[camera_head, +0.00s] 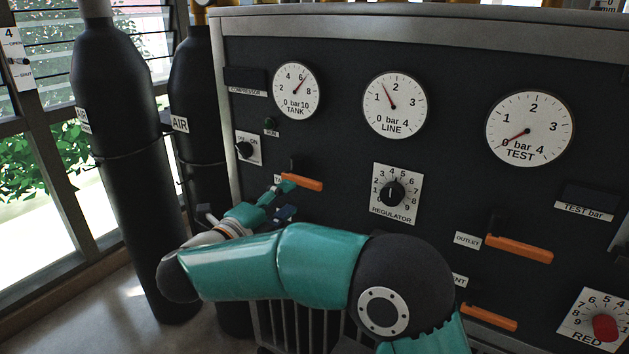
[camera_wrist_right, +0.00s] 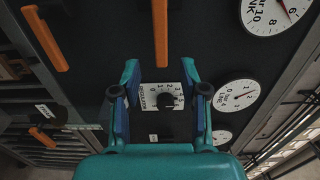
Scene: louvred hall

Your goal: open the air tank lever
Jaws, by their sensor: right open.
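The tank lever is an orange horizontal handle (camera_head: 302,183) on the dark panel, below the tank gauge (camera_head: 296,91). Its label is partly hidden by my right gripper. My right gripper (camera_head: 281,201) is open at the lever's left end, close to the panel. In the right wrist view, its two fingers (camera_wrist_right: 160,88) stand apart, with an orange lever (camera_wrist_right: 160,34) reaching down between them near the top. Whether they touch it I cannot tell. The tank gauge needle points a little above 6. My left gripper is out of view.
Two black air cylinders (camera_head: 117,165) stand left of the panel. The regulator knob (camera_head: 391,194), outlet lever (camera_head: 520,249) and a lower orange lever (camera_head: 488,317) are to the right. The right wrist view shows another orange lever (camera_wrist_right: 45,38) beside the gripper.

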